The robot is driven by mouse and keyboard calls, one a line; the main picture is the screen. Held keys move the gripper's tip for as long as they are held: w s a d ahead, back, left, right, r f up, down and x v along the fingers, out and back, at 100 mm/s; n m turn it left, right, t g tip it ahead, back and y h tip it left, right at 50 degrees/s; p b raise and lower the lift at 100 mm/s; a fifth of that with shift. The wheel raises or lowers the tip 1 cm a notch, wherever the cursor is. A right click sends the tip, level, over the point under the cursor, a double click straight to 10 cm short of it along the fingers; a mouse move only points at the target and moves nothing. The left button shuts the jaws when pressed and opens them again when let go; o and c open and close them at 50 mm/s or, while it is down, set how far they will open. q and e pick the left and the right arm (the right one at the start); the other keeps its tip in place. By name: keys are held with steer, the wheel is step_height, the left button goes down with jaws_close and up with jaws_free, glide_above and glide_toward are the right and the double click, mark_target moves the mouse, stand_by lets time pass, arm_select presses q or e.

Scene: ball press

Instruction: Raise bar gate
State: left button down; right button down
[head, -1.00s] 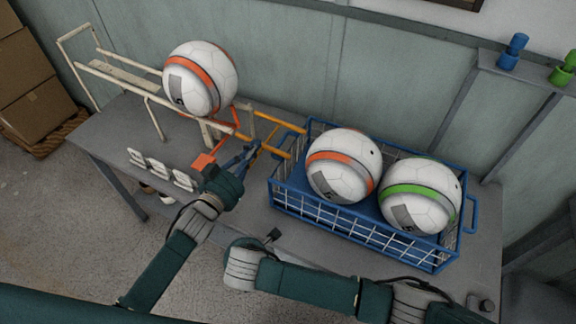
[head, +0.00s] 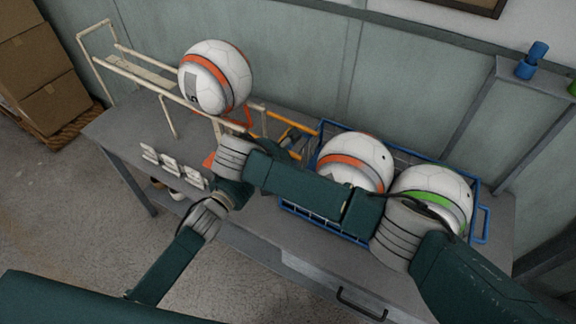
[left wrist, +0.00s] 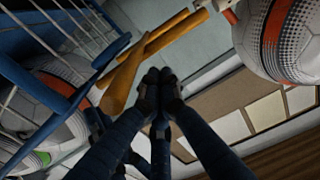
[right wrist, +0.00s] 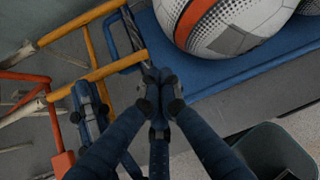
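A gate of orange-red bars (head: 236,124) and yellow-orange bars (head: 284,122) stands between the white rail (head: 140,74) and the blue basket (head: 484,212). The yellow bars (right wrist: 88,78) and red bars (right wrist: 52,122) show in the right wrist view. Yellow bars (left wrist: 150,45) also cross the left wrist view. An orange-striped ball (head: 214,76) sits on the rail. My left gripper (left wrist: 160,76) has its fingertips together, with a yellow bar beside them. My right gripper (right wrist: 160,76) also has its fingertips together, right of the yellow bars. My right arm hides much of both grippers in the head view.
The basket holds an orange-striped ball (head: 356,160) and a green-striped ball (head: 434,194). Small white holders (head: 172,168) stand at the front left of the table. A rack (head: 528,92) stands at the right. Cardboard boxes (head: 38,85) are at the far left.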

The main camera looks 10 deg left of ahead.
steer(key=shift+x, duration=2.65)
arm_select(q)
steer(key=c, duration=1.9)
jaws_free()
steer(key=shift+s+f, duration=0.1)
steer(key=shift+o, duration=0.4)
arm_select(e)
step_height(320, 180, up, 2)
steer(key=shift+d+r, duration=0.1)
steer(key=shift+r, duration=0.05)
steer(key=shift+w, duration=0.1)
